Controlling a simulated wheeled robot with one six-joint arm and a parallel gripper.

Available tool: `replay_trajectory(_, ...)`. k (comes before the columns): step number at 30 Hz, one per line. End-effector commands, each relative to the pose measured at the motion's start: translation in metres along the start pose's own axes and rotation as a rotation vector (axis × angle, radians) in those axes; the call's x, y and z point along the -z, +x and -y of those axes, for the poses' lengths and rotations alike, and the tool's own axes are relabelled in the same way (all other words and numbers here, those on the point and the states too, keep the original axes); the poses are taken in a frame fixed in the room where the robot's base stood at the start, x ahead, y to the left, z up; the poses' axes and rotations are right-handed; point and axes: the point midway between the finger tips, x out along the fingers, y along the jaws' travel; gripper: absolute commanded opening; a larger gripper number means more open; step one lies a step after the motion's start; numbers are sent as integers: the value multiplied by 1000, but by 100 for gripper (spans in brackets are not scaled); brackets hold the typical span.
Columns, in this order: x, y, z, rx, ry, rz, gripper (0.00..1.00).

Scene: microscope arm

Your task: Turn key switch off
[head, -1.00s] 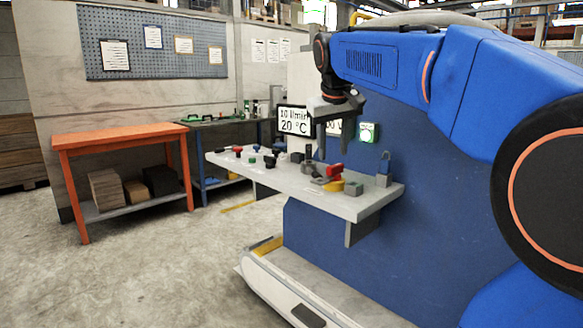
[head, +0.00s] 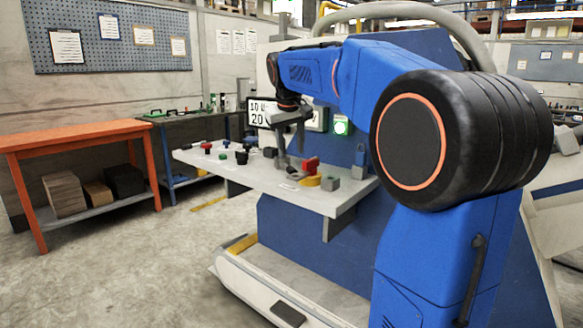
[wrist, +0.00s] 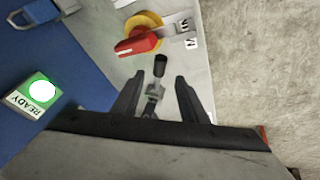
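No key is plain to see, and I cannot tell for certain which fitting is the key switch. A red handle on a yellow round base (wrist: 139,42) sits on the grey shelf, with a lettered plate beside it. In the head view the red handle (head: 311,165) is at the shelf's right part. A small metal lever fitting with a black tip (wrist: 160,66) shows between and beyond my fingers in the wrist view. My gripper (wrist: 158,78) is open and empty, pointing down above the shelf. In the head view my gripper (head: 290,152) is left of the red handle.
A lit green READY lamp (head: 341,126) is on the blue panel. A blue padlock (wrist: 36,13) is near the panel. An orange table (head: 75,137) stands left.

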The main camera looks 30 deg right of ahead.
Motion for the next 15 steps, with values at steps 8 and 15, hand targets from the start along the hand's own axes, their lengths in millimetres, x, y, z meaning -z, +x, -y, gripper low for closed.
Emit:
replay_trajectory(8,0,49,0,0,0,3,40)
replay_trajectory(15,0,75,0,0,0,0,40)
